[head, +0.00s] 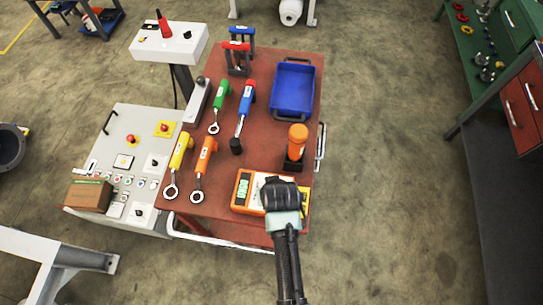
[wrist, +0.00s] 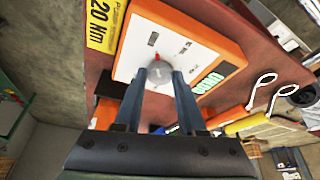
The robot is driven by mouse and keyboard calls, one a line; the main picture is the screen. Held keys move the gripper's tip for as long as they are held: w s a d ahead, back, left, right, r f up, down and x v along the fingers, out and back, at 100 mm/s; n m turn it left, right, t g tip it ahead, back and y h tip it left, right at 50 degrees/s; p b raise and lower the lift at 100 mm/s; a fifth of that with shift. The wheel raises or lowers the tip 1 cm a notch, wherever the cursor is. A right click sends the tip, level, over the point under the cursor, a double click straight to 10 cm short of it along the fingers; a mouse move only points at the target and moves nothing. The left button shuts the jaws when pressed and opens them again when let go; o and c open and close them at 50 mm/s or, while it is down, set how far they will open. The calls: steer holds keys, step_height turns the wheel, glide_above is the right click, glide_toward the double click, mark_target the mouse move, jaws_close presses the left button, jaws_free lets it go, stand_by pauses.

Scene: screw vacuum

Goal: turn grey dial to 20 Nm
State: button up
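The orange-and-white torque tester (head: 240,203) lies at the front right of the red-brown table. In the wrist view its white face (wrist: 190,47) carries the grey dial (wrist: 158,72), with a red pointer mark at the dial's upper edge. A green display (wrist: 210,83) is to the dial's right. A yellow label reading 20 Nm (wrist: 103,22) is at the upper left. My gripper (wrist: 159,75) has one finger on either side of the dial; whether the fingers press on it I cannot tell. In the head view my gripper (head: 274,195) hides the dial.
An orange tool in a black holder (head: 295,160) stands just behind my gripper. Orange (head: 204,160) and yellow (head: 178,160) wrenches lie left of the tester. A blue tray (head: 293,90) is at the back. A grey control panel (head: 125,150) adjoins the table's left side.

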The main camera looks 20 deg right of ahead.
jaws_close()
steer(key=shift+m, duration=0.3)
steer(key=m+h, duration=0.1)
steer(key=m, duration=0.1)
steer(key=shift+w+a+m+p, duration=0.1)
steer(key=shift+a+m+p, duration=0.05)
steer(key=shift+m+p, duration=0.2)
steer(key=m+g, duration=0.1)
steer(key=m, duration=0.1)
steer(key=m+h, duration=0.1)
steer(key=m, duration=0.2)
steer(key=shift+w+a+g+h, duration=0.2)
steer(key=shift+g+h, duration=0.1)
steer(key=shift+g, duration=0.1)
steer(key=m+g+b, duration=0.1)
steer(key=m, duration=0.2)
steer(key=m+g+b, duration=0.1)
steer(key=m+b, duration=0.1)
steer(key=m, duration=0.1)
steer(key=shift+w+f+m+g+h, duration=0.1)
steer(key=shift+w+m+g+h, duration=0.1)
steer(key=shift+m+g+h, duration=0.15)
steer(key=m+b, duration=0.1)
steer(key=m, duration=0.1)
steer(key=m+g+b, duration=0.1)
steer(key=m, duration=0.1)
steer(key=shift+w+m+g+b, duration=0.1)
steer(key=shift+m+g+b, duration=0.15)
steer(key=shift+m+b, duration=0.05)
